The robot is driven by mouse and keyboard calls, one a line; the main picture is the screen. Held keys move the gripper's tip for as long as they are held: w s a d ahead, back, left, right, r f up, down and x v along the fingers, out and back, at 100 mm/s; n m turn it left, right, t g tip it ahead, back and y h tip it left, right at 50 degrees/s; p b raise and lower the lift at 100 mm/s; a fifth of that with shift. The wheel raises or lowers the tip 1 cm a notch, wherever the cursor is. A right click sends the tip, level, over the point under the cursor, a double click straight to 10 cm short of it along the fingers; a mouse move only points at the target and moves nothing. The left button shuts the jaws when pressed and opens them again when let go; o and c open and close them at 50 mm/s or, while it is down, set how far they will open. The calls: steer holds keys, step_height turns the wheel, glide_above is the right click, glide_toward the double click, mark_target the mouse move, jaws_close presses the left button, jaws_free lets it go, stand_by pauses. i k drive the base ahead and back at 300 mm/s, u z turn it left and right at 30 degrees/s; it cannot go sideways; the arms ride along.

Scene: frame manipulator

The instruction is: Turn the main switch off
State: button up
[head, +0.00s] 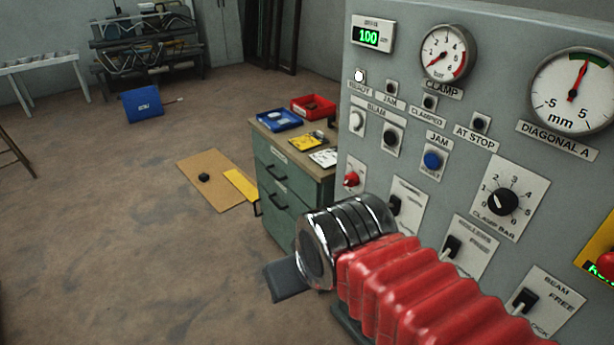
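A grey control panel (480,130) fills the right side of the head view. No label reading "main" is legible, so I cannot tell which control is the main switch. A small red rotary knob (351,180) on a white plate sits at the panel's lower left edge. Lever switches show at the middle (453,247) and lower right (525,299); another (395,205) is near my wrist. My arm, in red bellows, crosses the lower right. My gripper (287,281) is a dark piece beyond the chrome wrist, left of and below the red knob, apart from it. Its fingers are mostly hidden.
The panel also bears gauges, a green display (372,36), a blue button (432,160), a black dial (502,202) and a red button (606,265) on yellow. A green drawer cabinet (285,190) with trays stands behind my wrist. Open floor (110,240) lies left.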

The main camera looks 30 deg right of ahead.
mark_target(351, 179)
steer(key=u, duration=0.55)
steer(key=i, duration=0.85)
steer(key=u, duration=0.55)
